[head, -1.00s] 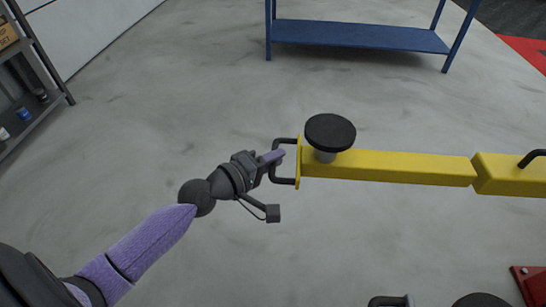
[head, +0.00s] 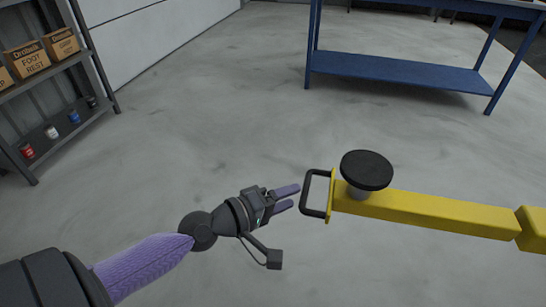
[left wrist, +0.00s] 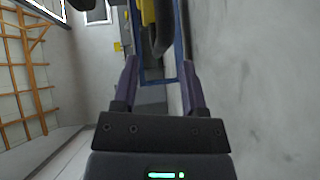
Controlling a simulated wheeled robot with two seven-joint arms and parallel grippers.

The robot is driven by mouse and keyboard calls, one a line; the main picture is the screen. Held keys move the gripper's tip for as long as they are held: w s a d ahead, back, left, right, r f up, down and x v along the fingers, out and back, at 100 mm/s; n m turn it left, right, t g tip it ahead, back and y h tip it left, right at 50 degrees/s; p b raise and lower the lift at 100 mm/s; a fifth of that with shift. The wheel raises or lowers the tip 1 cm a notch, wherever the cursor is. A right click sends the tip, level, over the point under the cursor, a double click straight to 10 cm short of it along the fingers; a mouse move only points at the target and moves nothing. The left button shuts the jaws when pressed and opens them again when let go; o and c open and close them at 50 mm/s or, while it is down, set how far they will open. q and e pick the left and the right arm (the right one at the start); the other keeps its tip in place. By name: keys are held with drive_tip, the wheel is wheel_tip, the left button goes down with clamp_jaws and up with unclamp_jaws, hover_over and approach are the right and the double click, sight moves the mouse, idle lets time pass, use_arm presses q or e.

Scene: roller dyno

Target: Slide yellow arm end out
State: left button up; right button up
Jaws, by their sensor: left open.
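The yellow arm (head: 430,213) runs from the right edge toward the middle of the head view. Its near-left end carries a black D-shaped handle (head: 306,193) and a round black pad (head: 367,169) on a short post. My left gripper (head: 295,197) is open and empty, just left of the handle, with its purple fingers pointing at it and a small gap between. In the left wrist view, dark and yellow parts show beyond the open fingers (left wrist: 160,68), but I cannot tell exactly which parts they are. My right gripper is not in view.
A blue workbench (head: 400,72) stands at the back right. A grey shelf (head: 62,102) with cardboard boxes and cans stands at the left by the white wall. The grey floor between them is clear.

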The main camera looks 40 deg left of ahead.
use_arm(q)
drive_tip(key=b+v, duration=0.2)
drive_tip(key=v, duration=0.3)
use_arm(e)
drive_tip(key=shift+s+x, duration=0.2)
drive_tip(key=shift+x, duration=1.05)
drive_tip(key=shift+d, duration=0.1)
